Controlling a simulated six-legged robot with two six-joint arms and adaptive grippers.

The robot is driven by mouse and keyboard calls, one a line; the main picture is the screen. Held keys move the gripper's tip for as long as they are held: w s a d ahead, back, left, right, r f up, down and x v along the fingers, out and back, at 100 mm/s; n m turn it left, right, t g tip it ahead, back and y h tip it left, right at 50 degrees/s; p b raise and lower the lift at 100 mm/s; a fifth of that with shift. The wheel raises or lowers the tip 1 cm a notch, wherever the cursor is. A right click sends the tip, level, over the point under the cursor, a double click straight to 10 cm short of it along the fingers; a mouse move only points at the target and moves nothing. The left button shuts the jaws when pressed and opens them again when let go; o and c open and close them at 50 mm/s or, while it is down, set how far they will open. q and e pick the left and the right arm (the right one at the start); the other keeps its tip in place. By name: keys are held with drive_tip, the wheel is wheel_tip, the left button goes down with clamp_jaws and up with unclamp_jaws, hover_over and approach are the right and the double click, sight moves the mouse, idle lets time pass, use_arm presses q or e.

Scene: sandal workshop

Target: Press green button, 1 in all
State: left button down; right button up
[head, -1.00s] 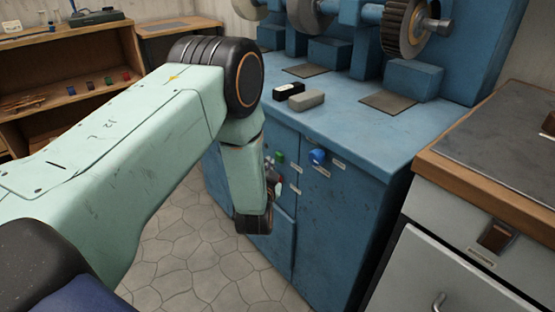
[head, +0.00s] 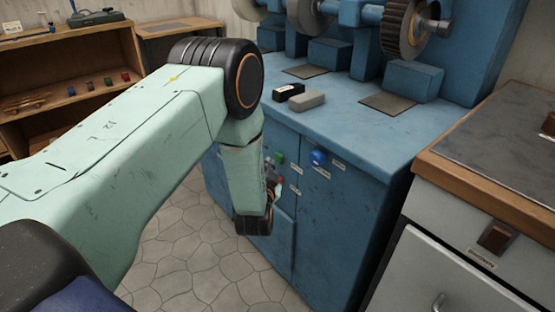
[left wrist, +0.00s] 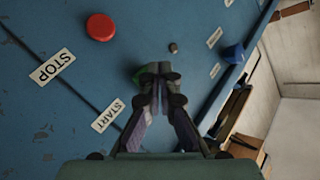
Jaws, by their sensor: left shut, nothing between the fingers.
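The green button (left wrist: 147,73) is on the blue cabinet's front. In the left wrist view it is partly hidden behind the tips of my left gripper (left wrist: 158,76). The gripper is shut and empty, with its fingertips over or right at the button; I cannot tell whether they touch it. In the head view the green button (head: 279,157) shows just right of my left forearm, which hides most of the gripper. A START label (left wrist: 107,115) lies beside the button. My right gripper is in neither view.
A red button (left wrist: 100,27) with a STOP label (left wrist: 52,67) is close by. A blue knob (head: 318,157) sits right of the green button. Grinding wheels stand on the blue cabinet (head: 350,130). A grey drawer unit (head: 450,262) stands at the right.

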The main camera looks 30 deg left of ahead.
use_arm(q)
drive_tip(key=shift+w, duration=0.2)
drive_tip(key=shift+w+d, duration=0.15)
drive_tip(key=shift+w, duration=0.05)
drive_tip(key=shift+w+d, duration=0.15)
drive_tip(key=shift+w, duration=0.3)
idle(0.9)
drive_tip(key=shift+s, duration=0.15)
drive_tip(key=shift+s+a+p, duration=0.3)
drive_tip(key=shift+s+a, duration=0.05)
drive_tip(key=shift+s, duration=0.35)
drive_tip(key=s+p, duration=0.1)
drive_tip(key=s+a, duration=0.1)
drive_tip(key=s, duration=0.1)
drive_tip(key=s+a+p, duration=0.1)
drive_tip(key=shift+s+p, duration=0.3)
drive_tip(key=shift+s, duration=0.05)
